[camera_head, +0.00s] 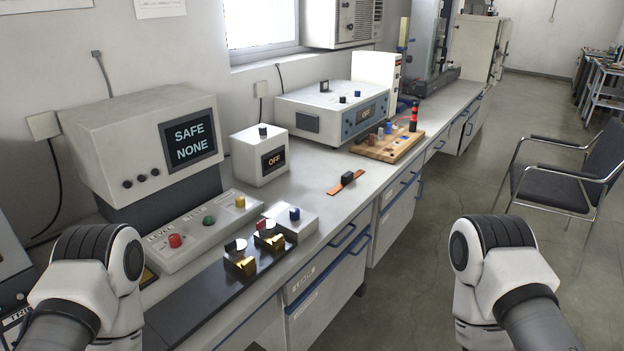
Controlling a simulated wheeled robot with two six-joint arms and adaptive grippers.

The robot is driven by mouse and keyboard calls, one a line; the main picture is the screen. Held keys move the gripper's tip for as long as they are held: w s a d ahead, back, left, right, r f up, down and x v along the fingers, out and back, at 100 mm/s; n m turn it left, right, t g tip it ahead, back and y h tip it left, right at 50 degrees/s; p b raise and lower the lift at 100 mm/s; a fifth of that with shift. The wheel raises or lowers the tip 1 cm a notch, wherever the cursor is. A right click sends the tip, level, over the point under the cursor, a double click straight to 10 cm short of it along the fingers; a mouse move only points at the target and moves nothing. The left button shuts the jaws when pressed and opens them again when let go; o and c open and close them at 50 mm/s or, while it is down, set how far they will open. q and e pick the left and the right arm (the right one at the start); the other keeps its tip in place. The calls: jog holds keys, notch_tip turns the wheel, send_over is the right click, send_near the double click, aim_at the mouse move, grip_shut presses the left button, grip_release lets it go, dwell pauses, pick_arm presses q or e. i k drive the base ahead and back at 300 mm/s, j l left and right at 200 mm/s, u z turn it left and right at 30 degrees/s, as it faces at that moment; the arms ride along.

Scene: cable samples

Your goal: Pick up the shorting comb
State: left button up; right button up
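A flat copper-orange strip with a black block handle (347,178), which looks like the shorting comb, lies on the grey bench top near its front edge, right of the small white box. Nothing is touching it. My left arm shows at the lower left and my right arm at the lower right, both well short of the strip. Only white and dark arm links show; neither gripper's fingers can be seen.
A console reading "SAFE NONE" (140,140) has a button panel (190,238) before it. Brass clamps (240,264) sit on a dark strip. A white box reading "OFF" (260,153), a larger instrument (318,108) and a wooden board (372,150) surround the strip. A chair (570,170) stands right.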

aim_at(349, 177)
jog(key=i+l+u, duration=0.5)
jog(key=l, duration=0.15)
jog(key=i+l+u, duration=0.25)
jog(key=l, duration=0.15)
jog(key=l+u, duration=0.25)
jog(key=i+l, duration=0.05)
jog(key=l, duration=0.05)
